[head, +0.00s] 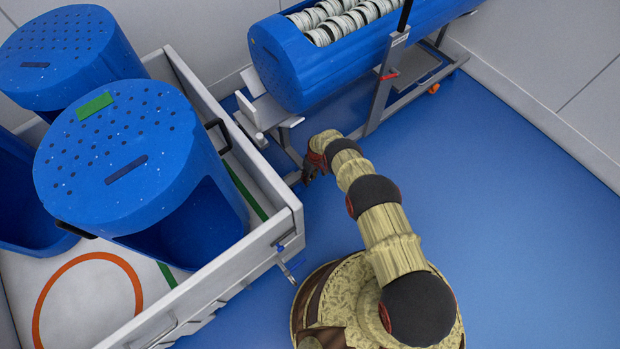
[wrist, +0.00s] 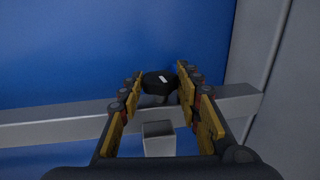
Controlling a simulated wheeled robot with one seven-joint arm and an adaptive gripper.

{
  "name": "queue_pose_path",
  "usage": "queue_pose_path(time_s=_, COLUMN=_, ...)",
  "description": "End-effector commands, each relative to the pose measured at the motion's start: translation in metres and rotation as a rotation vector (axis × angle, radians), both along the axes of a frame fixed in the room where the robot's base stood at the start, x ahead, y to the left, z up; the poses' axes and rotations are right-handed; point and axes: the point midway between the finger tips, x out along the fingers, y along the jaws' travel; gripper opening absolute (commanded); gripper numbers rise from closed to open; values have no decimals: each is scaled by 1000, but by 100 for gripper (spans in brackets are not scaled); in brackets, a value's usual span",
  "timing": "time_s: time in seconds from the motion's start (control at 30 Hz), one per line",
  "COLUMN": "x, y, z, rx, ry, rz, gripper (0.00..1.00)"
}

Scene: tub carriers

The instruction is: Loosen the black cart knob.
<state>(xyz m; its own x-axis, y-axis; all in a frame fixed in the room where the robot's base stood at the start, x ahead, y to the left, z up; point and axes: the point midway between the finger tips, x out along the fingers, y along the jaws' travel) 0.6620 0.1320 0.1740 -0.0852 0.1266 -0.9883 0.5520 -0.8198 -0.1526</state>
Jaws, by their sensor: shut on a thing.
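The black cart knob (wrist: 159,82) shows in the wrist view, a dark round knob with a small white mark on it. It sits at a grey metal bar of the cart frame (wrist: 60,128). My gripper (wrist: 158,88) has one finger on each side of the knob and is shut on it. In the head view my gripper (head: 308,174) reaches down at the near end of the cart, below the blue tub (head: 290,70) lying on it. The knob is too small and hidden to make out in the head view.
A white-walled box (head: 225,145) with several blue perforated tubs (head: 130,130) stands close on the left of my arm. The cart's grey frame (head: 380,100) with a red lever (head: 388,76) is behind. Blue floor (head: 510,220) is clear on the right.

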Motion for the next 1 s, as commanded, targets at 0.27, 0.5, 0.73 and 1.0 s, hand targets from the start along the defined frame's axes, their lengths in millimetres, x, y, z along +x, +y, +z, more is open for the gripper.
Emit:
queue_pose_path(time_s=0.27, x=-2, y=3, z=0, rx=-108, ry=-73, rz=6, gripper=9)
queue_pose_path(time_s=0.5, x=-4, y=5, z=0, rx=-234, ry=-158, rz=8, gripper=9)
queue_pose_path(time_s=0.73, x=-5, y=7, z=-1, rx=-350, ry=-236, rz=7, gripper=9)
queue_pose_path(time_s=1.0, x=-6, y=8, z=-2, rx=-454, ry=-305, rz=4, gripper=9)
